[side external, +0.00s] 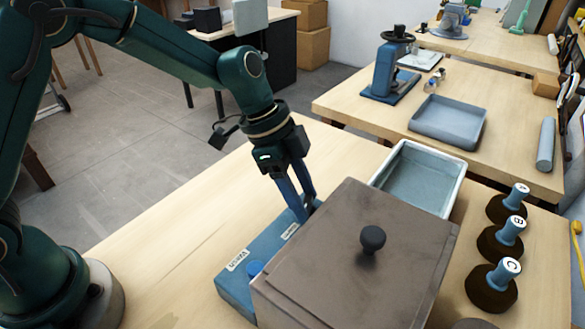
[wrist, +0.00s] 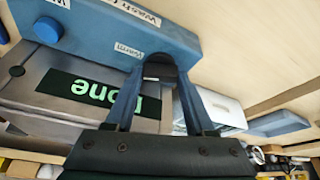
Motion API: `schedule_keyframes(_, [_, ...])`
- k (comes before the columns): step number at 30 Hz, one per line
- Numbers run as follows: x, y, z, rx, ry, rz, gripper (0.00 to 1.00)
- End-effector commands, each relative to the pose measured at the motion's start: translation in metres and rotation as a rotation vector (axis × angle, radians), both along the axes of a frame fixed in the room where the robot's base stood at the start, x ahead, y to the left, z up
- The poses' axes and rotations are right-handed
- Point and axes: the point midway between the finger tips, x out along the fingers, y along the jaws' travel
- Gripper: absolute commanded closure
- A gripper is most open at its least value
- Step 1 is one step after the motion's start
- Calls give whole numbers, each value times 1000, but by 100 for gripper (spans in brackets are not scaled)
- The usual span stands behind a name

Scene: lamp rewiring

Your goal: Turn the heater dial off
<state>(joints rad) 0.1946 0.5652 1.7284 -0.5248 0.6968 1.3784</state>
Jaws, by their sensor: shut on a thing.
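My gripper (side external: 309,206) points down at the far end of this box. In the wrist view my gripper (wrist: 158,75) has its two blue fingers on either side of a dark round dial (wrist: 160,66) and is shut on it. The dial's pointer and setting are hidden. A second, blue dial (side external: 255,268) sits at the near end of the box, and it also shows in the wrist view (wrist: 47,30).
The brown tank (side external: 345,265) has a lid with a black knob (side external: 373,239). A dark panel (wrist: 80,92) shows green upside-down lettering. A grey-blue tray (side external: 455,203) is behind the tank. Stamps with blue handles (side external: 504,271) stand at right. The table left of the box is clear.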

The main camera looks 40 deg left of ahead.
Motion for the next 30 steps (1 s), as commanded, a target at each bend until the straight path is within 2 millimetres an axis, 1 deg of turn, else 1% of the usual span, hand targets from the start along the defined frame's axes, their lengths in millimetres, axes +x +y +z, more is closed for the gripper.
schedule_keyframes(12, [-2, -2, 1, 0, -4, 389, 100])
schedule_keyframes(30, [-3, -5, 2, 0, -6, 904, 100])
